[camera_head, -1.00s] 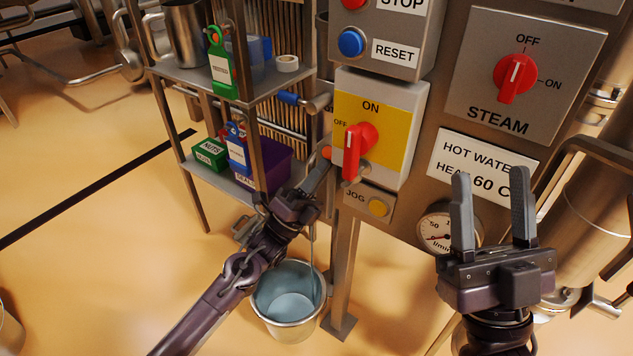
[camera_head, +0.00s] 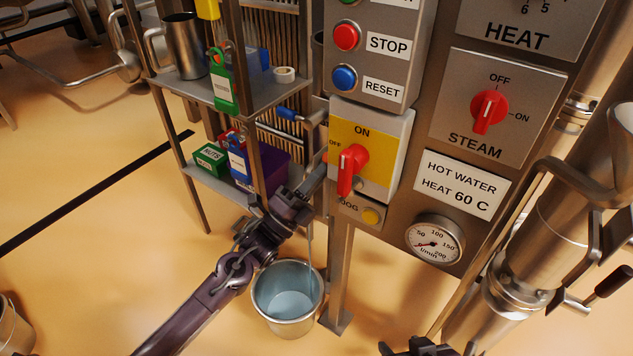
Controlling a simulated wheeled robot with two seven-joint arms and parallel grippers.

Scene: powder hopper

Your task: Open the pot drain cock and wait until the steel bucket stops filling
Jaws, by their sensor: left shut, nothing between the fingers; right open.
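The steel bucket (camera_head: 287,318) stands upright on the floor, with pale bluish liquid (camera_head: 291,304) inside. A thin stream (camera_head: 311,245) runs down into it from near my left gripper. My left gripper (camera_head: 313,183) is shut and empty, just left of the yellow switch box, above the bucket. The drain cock cannot be made out clearly; my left gripper and arm cover the place above the stream. Only a dark part of my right gripper (camera_head: 418,346) shows at the bottom edge; its fingers are out of sight.
A yellow switch box with a red handle (camera_head: 350,170) is beside my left gripper. A steam panel (camera_head: 487,110) and a round gauge (camera_head: 435,239) are to its right. A shelf (camera_head: 190,88) stands left. Steel piping (camera_head: 510,290) fills the right side.

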